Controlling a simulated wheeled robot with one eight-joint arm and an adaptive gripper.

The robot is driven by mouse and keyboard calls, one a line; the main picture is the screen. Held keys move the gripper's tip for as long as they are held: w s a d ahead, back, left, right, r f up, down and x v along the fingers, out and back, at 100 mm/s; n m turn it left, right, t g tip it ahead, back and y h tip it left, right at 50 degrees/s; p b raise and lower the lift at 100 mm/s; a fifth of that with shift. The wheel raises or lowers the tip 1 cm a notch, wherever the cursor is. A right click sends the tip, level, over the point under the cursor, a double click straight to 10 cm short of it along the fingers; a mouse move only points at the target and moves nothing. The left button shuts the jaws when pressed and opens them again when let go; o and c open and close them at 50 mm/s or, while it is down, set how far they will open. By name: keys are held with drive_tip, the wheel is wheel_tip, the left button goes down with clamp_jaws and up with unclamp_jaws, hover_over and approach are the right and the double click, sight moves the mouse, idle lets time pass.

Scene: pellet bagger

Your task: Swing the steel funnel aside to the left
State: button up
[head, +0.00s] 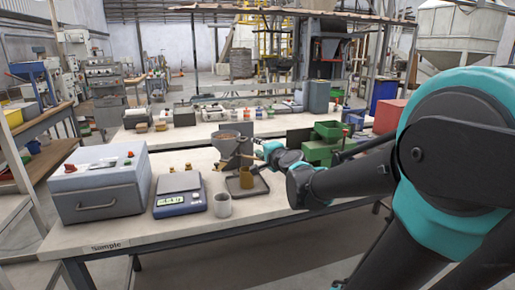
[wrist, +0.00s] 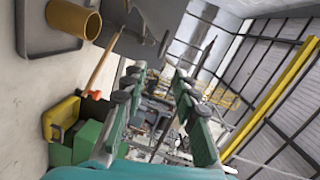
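The steel funnel (head: 232,147) stands above the front bench, with brownish material in its top. In the wrist view, part of what looks like the grey funnel (wrist: 145,28) shows at the top, just beyond my fingertips. My gripper (head: 264,150) is close to the right side of the funnel. In the wrist view, my gripper (wrist: 158,72) has its two green fingers spread, with nothing clearly held between them. A yellow-brown cup (head: 246,178) stands on a small grey tray below and right of the funnel; the cup (wrist: 76,18) is also in the wrist view.

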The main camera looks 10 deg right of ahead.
sight(233, 144)
drive_tip(key=shift+w+d+f, duration=0.1)
drive_tip(key=shift+w+f, duration=0.05)
drive_tip(key=c, duration=0.4)
drive_tip(key=w+d+f+y, duration=0.1)
drive_tip(key=w+f, duration=0.1)
drive_tip(key=w+d+f+g+y, duration=0.1)
drive_tip(key=d+f+y, duration=0.1)
drive_tip(key=shift+w+n, duration=0.35)
drive_tip(key=shift+n, duration=0.05)
clamp_jaws()
drive_tip(key=w+a+n+y, duration=0.1)
drive_tip(key=w+a+y, duration=0.3)
drive_tip(key=w+a, duration=0.2)
drive_tip(key=shift+w+a+f+n+g, duration=0.2)
drive_tip(key=shift+w+a+n+g, duration=0.2)
drive_tip(key=shift+w, duration=0.45)
